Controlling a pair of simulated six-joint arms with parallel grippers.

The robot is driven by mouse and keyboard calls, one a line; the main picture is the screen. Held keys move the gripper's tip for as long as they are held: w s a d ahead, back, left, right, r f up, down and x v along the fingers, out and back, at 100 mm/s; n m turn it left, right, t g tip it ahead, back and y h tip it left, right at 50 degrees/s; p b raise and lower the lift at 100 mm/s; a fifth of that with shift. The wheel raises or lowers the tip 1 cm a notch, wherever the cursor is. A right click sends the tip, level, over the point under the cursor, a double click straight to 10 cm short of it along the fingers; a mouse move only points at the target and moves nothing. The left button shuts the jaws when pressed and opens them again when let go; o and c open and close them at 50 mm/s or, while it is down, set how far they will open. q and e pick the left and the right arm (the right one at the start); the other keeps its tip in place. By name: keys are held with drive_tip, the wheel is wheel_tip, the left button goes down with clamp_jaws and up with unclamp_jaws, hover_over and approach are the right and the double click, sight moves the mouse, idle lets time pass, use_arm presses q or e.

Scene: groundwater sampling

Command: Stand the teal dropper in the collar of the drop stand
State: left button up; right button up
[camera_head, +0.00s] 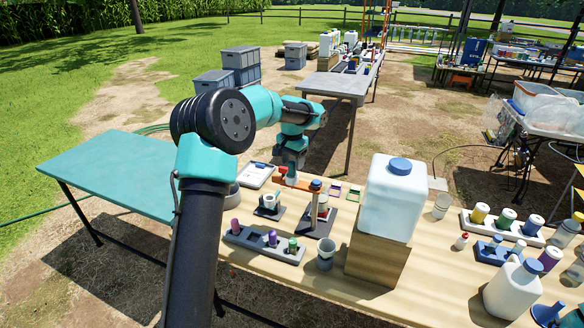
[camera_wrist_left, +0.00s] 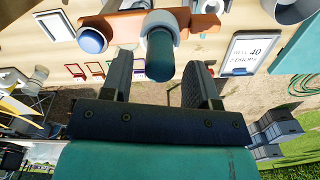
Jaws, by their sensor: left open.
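The teal dropper (camera_wrist_left: 159,58) stands within a pale, C-shaped collar (camera_wrist_left: 178,22) at the end of an orange arm (camera_wrist_left: 203,27). In the head view the orange arm (camera_head: 301,185) runs left from a blue-topped post (camera_head: 316,185), seemingly that of the drop stand with the dark base (camera_head: 316,221). My left gripper (camera_head: 291,163) is above the collar. In the left wrist view its fingers (camera_wrist_left: 160,64) are open, one on each side of the dropper, with visible gaps. The dropper's lower part is hidden. My right gripper is not in view.
A white jug (camera_head: 391,195) on a wooden block stands right of the stand. A grey rack with several vials (camera_head: 262,245), a small stand with a ring (camera_head: 268,207) and a grey cup (camera_head: 325,255) are close by. A tablet (camera_head: 257,175) lies behind left.

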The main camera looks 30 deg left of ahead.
use_arm(q)
wheel_tip(320, 180, up, 9)
drive_tip(key=shift+r, duration=0.1)
idle(0.7)
